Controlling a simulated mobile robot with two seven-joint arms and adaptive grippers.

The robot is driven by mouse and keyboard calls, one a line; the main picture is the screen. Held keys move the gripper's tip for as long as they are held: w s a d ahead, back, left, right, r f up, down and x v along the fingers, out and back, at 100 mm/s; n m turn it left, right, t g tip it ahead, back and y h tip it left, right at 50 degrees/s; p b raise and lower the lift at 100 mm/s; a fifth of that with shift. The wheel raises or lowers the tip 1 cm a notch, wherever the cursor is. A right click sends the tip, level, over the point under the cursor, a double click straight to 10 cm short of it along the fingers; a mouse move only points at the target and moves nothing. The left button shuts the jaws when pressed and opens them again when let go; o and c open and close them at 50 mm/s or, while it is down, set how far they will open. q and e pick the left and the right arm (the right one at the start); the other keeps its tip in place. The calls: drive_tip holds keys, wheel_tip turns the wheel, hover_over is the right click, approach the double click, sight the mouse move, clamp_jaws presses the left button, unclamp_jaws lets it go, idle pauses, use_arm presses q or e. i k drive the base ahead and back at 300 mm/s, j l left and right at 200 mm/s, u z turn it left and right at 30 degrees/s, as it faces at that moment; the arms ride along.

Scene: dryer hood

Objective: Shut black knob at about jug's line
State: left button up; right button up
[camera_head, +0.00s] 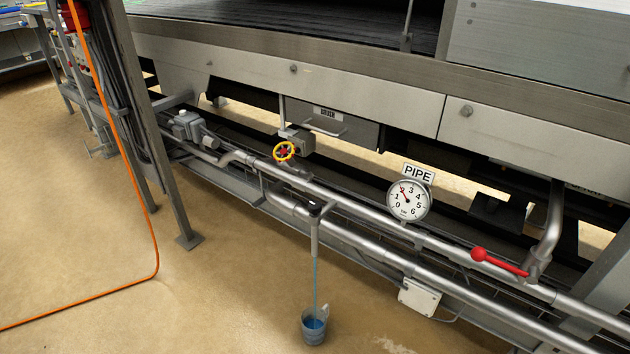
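A small black knob (315,209) sits on top of a short downward spout (315,236) that branches off the lower pipe. A thin blue stream (315,275) runs from the spout into a grey jug (310,338) on the floor. Blue liquid shows inside the jug. The knob is small and dark, so its exact angle is hard to tell. Neither of my grippers is in view.
An orange hose (150,245) crosses the left. Floor around the jug is mostly clear.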

sight(314, 207)
drive_tip(key=k, duration=0.95)
